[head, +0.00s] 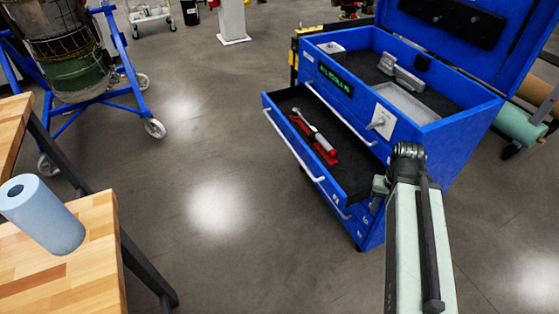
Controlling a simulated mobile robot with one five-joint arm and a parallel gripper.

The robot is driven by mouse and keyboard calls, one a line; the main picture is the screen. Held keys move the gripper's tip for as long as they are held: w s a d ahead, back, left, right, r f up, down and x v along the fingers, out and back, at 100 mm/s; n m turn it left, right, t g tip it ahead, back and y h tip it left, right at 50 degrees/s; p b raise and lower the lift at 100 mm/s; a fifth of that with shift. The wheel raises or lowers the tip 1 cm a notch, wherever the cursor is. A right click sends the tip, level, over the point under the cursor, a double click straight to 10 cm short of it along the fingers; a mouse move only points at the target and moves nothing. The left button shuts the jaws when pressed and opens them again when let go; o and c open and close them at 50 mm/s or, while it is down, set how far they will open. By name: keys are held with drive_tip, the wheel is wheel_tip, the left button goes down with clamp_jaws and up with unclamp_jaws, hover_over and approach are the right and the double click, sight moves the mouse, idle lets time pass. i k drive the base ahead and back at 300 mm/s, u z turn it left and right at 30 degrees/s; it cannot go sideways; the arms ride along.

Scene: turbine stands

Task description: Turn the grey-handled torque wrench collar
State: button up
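A torque wrench (316,131) lies in the open drawer of the blue tool cabinet. It has a silver shaft and head, and red parts lie along and under it; its handle colour and collar are too small to tell. The open drawer (288,101) is dark inside with a white pull bar on its front. My arm rises at the lower right, and a small grey part at its far end, apparently my gripper (380,187), is by the drawer's right end, apart from the wrench. Its fingers cannot be made out.
The blue cabinet (465,118) has a raised lid and a top tray with grey items (401,73). A wooden bench (85,272) with a blue paper roll (42,215) stands at the left. A blue wheeled turbine stand (133,65) is behind it. Open floor lies between.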

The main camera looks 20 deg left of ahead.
sight(333, 154)
drive_tip(key=u, duration=0.4)
drive_tip(key=i, duration=1)
drive_tip(key=z, duration=0.05)
